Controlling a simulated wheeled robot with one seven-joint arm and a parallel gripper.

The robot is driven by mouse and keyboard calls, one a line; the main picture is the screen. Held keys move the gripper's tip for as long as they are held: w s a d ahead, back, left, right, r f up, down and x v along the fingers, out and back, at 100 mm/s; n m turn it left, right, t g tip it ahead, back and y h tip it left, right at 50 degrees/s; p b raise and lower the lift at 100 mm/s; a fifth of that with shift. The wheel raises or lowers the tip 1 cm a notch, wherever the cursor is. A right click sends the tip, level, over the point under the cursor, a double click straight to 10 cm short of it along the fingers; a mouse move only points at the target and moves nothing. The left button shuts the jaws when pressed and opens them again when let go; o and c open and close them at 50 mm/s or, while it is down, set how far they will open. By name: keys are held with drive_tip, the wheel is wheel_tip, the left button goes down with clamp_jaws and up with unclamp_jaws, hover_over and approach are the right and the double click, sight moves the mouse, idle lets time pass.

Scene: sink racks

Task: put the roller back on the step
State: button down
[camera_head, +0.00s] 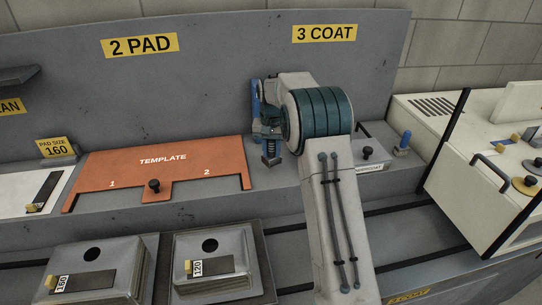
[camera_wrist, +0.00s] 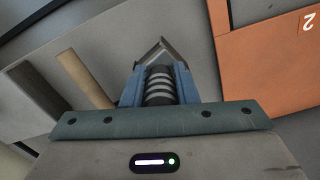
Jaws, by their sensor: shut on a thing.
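My gripper (camera_head: 270,155) is left of my pale arm in the head view, low over the grey step (camera_head: 215,205) under the 3 COAT sign. In the wrist view my gripper (camera_wrist: 160,88) has its blue fingers on both sides of a black and grey ribbed piece, which I take for part of the roller (camera_wrist: 160,75). A grey, angled metal shape shows just beyond the fingertips. Most of the held thing is hidden by the fingers and arm, and I cannot tell whether it touches the step.
An orange template (camera_head: 160,170) lies left of my gripper. Two grey blocks, labelled 160 (camera_head: 95,272) and 120 (camera_head: 215,264), stand in front. A labelled block (camera_head: 372,153) and a blue upright piece (camera_head: 403,141) are to the right, before a cream machine (camera_head: 480,150).

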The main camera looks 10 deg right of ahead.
sight(271, 157)
drive_tip(key=shift+f+p, duration=0.45)
drive_tip(key=shift+f, duration=1.25)
drive_tip(key=shift+f, duration=0.15)
drive_tip(key=c, duration=1.1)
unclamp_jaws()
drive_tip(key=shift+c, duration=0.2)
